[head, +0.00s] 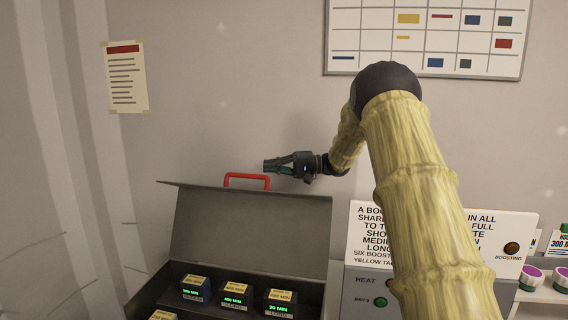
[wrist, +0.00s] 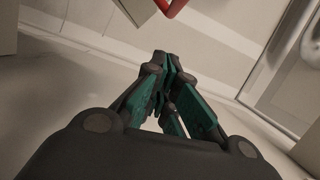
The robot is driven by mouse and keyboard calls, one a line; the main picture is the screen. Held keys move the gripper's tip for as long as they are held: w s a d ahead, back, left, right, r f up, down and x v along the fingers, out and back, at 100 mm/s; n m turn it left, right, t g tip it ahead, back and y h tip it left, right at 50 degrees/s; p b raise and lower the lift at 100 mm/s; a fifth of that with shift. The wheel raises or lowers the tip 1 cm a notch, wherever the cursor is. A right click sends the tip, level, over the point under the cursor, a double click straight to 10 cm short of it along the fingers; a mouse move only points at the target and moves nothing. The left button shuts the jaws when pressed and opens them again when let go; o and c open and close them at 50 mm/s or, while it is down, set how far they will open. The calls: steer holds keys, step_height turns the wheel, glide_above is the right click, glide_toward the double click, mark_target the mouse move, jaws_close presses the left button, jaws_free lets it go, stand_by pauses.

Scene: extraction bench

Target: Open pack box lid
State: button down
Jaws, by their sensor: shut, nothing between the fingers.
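The dark pack box (head: 150,296) stands at the lower left in the head view. Its lid (head: 245,232) is raised and leans back near upright, with a red handle (head: 247,176) on its top edge. In the wrist view, part of the red handle (wrist: 172,8) shows at the top edge. My gripper (head: 268,165) is shut and empty, just above and right of the red handle and apart from it in the picture. Its closed fingers (wrist: 174,62) also show in the wrist view.
Several small labelled blocks (head: 234,294) with green displays sit inside the box. A grey unit with a HEAT label (head: 366,282) and a text sign (head: 512,228) stand to the right. Round white-and-purple containers (head: 531,273) are at the far right. A wall chart hangs above.

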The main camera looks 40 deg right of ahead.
steer(key=a, duration=0.1)
steer(key=s+a+p, duration=0.1)
steer(key=a, duration=0.2)
steer(key=shift+s+a+f+p, duration=0.2)
steer(key=shift+s+a+p, duration=0.05)
steer(key=shift+p, duration=0.15)
